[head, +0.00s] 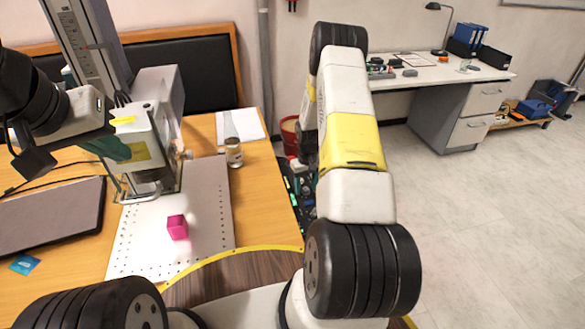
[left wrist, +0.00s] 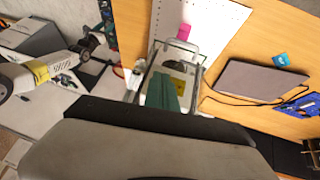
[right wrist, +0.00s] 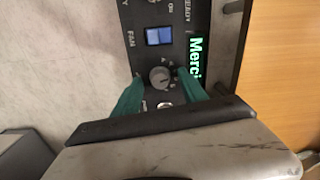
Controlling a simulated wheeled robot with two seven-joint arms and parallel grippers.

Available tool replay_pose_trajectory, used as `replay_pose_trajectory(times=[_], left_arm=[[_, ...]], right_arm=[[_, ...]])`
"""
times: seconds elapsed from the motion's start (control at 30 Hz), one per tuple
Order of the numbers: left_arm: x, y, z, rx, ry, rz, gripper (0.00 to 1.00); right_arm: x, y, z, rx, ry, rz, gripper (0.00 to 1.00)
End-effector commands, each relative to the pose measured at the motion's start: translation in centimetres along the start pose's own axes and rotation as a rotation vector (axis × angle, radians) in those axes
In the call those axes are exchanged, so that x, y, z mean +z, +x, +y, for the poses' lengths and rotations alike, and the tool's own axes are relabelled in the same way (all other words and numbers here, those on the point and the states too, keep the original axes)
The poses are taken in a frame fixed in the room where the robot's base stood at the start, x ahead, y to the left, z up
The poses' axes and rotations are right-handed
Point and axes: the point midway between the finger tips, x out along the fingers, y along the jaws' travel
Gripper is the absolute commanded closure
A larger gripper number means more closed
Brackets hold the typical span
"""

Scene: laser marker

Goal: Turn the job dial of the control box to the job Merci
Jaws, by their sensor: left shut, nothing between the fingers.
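The control box (right wrist: 138,38) shows in the right wrist view as a dark panel with printed labels. Its display (right wrist: 196,60) reads "Merci" in bright green letters. The round grey job dial (right wrist: 160,77) sits below a blue rocker switch. My right gripper (right wrist: 160,76) has its teal fingers apart, one on each side of the dial, with visible gaps to it. In the head view my right arm hides this gripper. My left gripper (head: 120,150) is shut and empty beside the laser marker's head (head: 155,130); its closed teal fingers also show in the left wrist view (left wrist: 163,90).
A pink cube (head: 177,227) lies on the perforated white plate (head: 205,215) under the marker. A jar (head: 234,152) stands beside the plate. A dark laptop-like slab (head: 50,220) and a blue card (head: 25,264) lie on the left. A white desk (head: 440,75) stands far back; open floor lies right.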

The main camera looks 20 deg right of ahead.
Motion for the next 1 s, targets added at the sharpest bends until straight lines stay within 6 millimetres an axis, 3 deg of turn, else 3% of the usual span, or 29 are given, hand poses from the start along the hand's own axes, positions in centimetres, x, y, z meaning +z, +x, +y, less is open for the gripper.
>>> replay_pose_trajectory(times=[0.33, 0.73, 1.0], left_arm=[[0.0, 0.0, 0.0, 0.0, 0.0, 0.0, 1.0], [0.0, 0.0, 0.0, 0.0, 0.0, 0.0, 1.0], [0.0, 0.0, 0.0, 0.0, 0.0, 0.0, 1.0]], right_arm=[[0.0, -0.5, 0.0, 0.0, 0.0, 0.001, 0.5], [-0.1, -6.6, 0.0, 0.001, 0.0, 0.002, 0.5], [0.0, -7.8, 0.0, 0.0, 0.0, -0.001, 0.5]])
